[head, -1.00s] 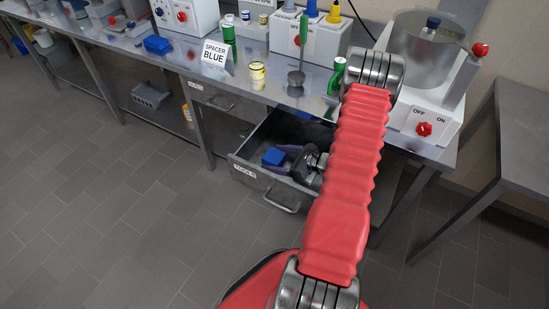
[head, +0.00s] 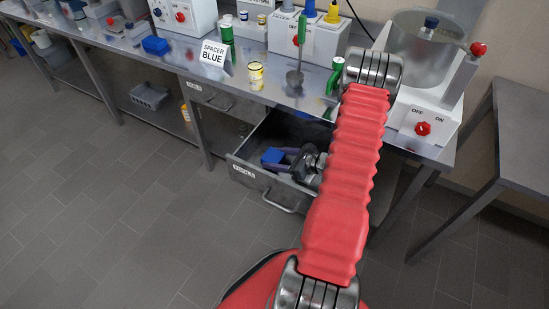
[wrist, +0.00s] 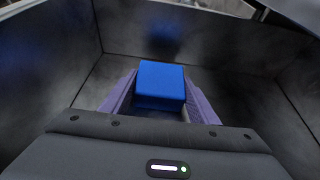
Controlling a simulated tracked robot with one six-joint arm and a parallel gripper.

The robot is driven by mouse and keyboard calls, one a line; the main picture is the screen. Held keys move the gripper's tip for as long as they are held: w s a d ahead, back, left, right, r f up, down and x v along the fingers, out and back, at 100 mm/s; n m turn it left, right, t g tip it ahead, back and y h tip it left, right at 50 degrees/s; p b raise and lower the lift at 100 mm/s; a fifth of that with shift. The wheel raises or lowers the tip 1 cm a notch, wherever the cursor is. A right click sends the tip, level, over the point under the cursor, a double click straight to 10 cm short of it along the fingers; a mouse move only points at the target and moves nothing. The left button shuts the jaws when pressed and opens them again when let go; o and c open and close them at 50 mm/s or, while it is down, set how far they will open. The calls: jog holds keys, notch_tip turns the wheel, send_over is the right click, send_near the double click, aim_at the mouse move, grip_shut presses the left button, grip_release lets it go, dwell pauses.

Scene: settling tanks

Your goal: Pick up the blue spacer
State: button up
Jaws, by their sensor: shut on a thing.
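The blue spacer (head: 272,156) is a small blue block inside the open drawer (head: 246,172) under the bench. My gripper (head: 283,158) reaches into the drawer from the right, its purple fingers at the block. In the wrist view the blue spacer (wrist: 160,84) sits between the two purple fingers of my gripper (wrist: 160,98), which are shut on its sides. The underside of the block is hidden, so I cannot tell whether it touches the drawer floor.
Dark drawer walls (wrist: 245,75) stand close around my gripper. Above is the steel bench (head: 262,88) with a "SPACER BLUE" sign (head: 216,56), a yellow-labelled jar (head: 256,75) and another blue block (head: 155,45). The floor in front is clear.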

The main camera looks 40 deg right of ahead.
aim_at(276, 156)
jog(key=shift+r, duration=5)
